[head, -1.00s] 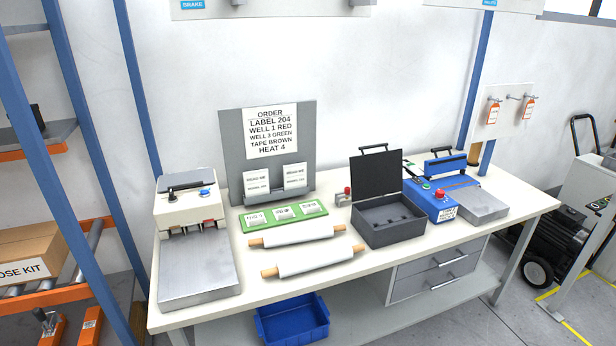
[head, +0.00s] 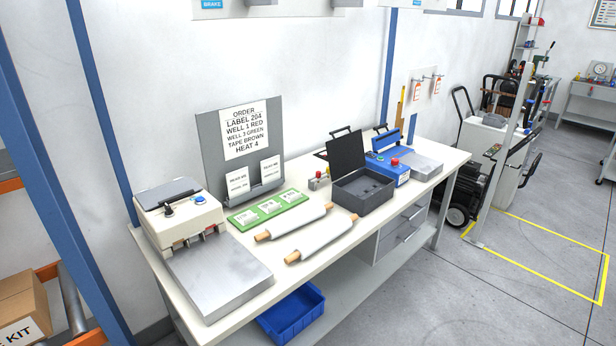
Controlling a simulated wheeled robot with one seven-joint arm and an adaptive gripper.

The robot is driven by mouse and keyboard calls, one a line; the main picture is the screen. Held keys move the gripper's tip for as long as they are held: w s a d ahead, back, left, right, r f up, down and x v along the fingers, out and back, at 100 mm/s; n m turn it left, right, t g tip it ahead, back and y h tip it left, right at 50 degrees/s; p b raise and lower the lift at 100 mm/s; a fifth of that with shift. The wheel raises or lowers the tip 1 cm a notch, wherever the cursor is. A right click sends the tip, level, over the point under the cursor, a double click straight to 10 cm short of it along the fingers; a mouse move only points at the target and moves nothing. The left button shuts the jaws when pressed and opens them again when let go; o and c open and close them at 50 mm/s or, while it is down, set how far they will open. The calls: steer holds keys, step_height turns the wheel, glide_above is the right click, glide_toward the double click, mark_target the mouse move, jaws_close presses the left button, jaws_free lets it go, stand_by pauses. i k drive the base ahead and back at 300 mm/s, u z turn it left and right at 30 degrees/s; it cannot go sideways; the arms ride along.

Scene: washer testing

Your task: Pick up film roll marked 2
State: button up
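Two white film rolls with wooden end handles lie side by side on the workbench in the head view. The rear film roll (head: 298,222) is just in front of the green tray. The front film roll (head: 322,238) lies nearer the bench's front edge. I cannot see a number on either roll, so I cannot tell which is marked 2. My gripper is not in view.
The workbench (head: 345,262) holds a sealing machine (head: 180,222), a green tray (head: 268,212) with labels, an order board (head: 212,155), an open dark case (head: 362,190) and a blue machine (head: 388,172). A blue bin (head: 290,318) sits below. Floor at right is open.

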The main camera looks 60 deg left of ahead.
mark_target(306, 248)
steer(key=u, duration=2.3)
steer(key=i, duration=0.35)
